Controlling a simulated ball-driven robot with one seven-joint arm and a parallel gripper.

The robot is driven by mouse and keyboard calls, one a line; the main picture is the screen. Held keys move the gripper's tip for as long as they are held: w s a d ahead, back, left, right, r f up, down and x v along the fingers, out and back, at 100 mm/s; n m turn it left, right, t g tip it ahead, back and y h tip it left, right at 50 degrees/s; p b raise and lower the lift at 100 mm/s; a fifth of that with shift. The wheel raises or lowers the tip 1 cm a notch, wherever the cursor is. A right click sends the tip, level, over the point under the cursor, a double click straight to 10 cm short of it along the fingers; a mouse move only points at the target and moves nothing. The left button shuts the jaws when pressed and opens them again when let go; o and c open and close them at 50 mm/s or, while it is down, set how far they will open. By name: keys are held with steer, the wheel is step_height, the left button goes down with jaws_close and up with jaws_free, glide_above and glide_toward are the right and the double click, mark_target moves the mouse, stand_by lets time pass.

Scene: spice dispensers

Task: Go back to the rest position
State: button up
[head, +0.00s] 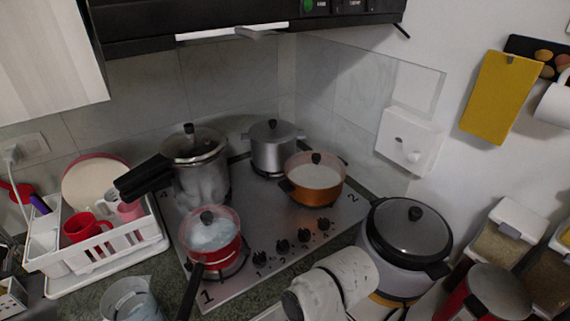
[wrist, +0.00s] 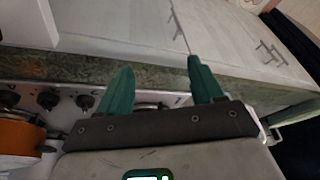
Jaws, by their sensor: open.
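My gripper (wrist: 160,82) shows in the wrist view, with two green fingers standing wide apart on a dark bar. It is open, and nothing is between the fingers. It is near the front of the stove (wrist: 65,92) and the granite counter edge (wrist: 60,70). In the head view, white rounded links of my arm are low in the middle, in front of the stove (head: 250,215). My gripper itself cannot be made out there.
A red pan (head: 210,235), a pressure cooker (head: 195,165), a grey pot (head: 272,150) and an orange pot (head: 315,180) stand on the stove. A rice cooker (head: 405,240) is to its right, a dish rack (head: 100,245) to its left. White cabinet fronts (wrist: 250,75) show in the wrist view.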

steer(key=s+d+f+m+h+b, duration=0.1)
steer(key=s+d+f+m, duration=0.3)
steer(key=s+d, duration=0.3)
steer(key=s+d+f+m+h+b, duration=0.1)
steer(key=s+d+f+m, duration=0.3)
steer(key=s+d, duration=0.3)
steer(key=s+d+f+m+h+b, duration=0.2)
steer(key=s+d+f+m, duration=0.2)
steer(key=s+d, duration=0.4)
steer(key=d+m, duration=0.1)
steer(key=d, duration=0.2)
steer(key=shift+d, duration=0.2)
steer(key=shift+s, duration=0.1)
